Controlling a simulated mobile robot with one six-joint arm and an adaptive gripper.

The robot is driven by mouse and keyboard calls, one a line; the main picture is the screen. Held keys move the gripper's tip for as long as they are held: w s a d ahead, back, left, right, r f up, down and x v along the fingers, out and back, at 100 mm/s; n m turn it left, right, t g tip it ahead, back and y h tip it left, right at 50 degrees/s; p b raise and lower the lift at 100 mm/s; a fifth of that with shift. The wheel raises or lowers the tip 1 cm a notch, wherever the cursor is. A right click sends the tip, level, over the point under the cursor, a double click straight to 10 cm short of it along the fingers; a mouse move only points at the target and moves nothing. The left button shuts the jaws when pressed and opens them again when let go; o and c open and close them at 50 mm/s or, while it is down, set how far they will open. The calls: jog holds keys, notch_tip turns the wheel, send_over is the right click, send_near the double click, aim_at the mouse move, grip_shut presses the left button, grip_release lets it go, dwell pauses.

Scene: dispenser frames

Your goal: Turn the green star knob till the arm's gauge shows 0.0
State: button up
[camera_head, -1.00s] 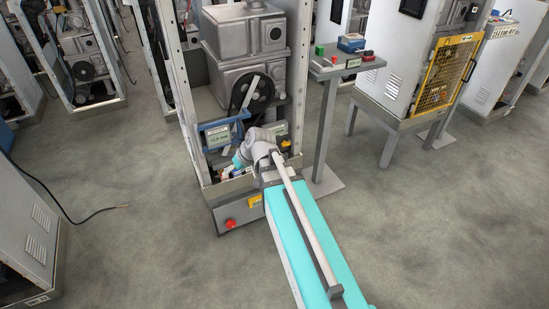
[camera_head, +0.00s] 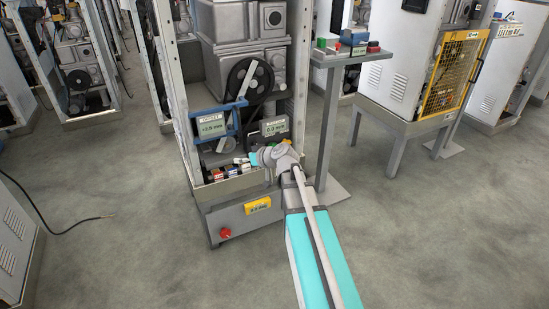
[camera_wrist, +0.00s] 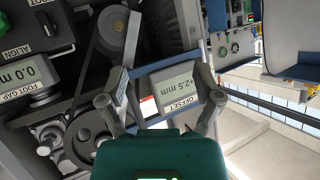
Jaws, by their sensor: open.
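The blue arm (camera_head: 243,112) carries the OFFSET gauge (camera_head: 211,125), which reads +2.5 mm. In the wrist view the gauge (camera_wrist: 178,88) appears sideways, beyond the space between my fingers. My gripper (camera_head: 256,158) is at the front of the open machine, low and right of that gauge. In the wrist view my gripper (camera_wrist: 162,76) has its fingers spread apart, with nothing seen held between them.
A FOOT GAP gauge (camera_head: 274,128) reads 0.0 mm. A black part labelled ALIGN (camera_wrist: 42,28) and pulleys (camera_wrist: 112,30) lie left in the wrist view. A pedestal table (camera_head: 345,56) stands right of the machine. A red button (camera_head: 225,233) is on its base. Floor in front is clear.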

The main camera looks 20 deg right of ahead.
jog(key=w+d+f+m+t+h+b, duration=0.1)
jog(key=w+d+f+t+h+b, duration=0.1)
jog(key=d+f+b, duration=0.4)
jog(key=w+d+f+m+t+h+b, duration=0.2)
jog(key=d+f+t+b, duration=0.3)
jog(key=d+b, duration=0.8)
notch_tip(320, 180, down, 2)
jog(key=shift+w+d+f+m+h+b, duration=0.3)
jog(key=shift+w+h+b, duration=0.2)
jog(key=shift+w+h, duration=0.35)
jog(key=w, duration=1.3)
jog(key=shift+w+a, duration=0.25)
jog(key=shift+w, duration=0.05)
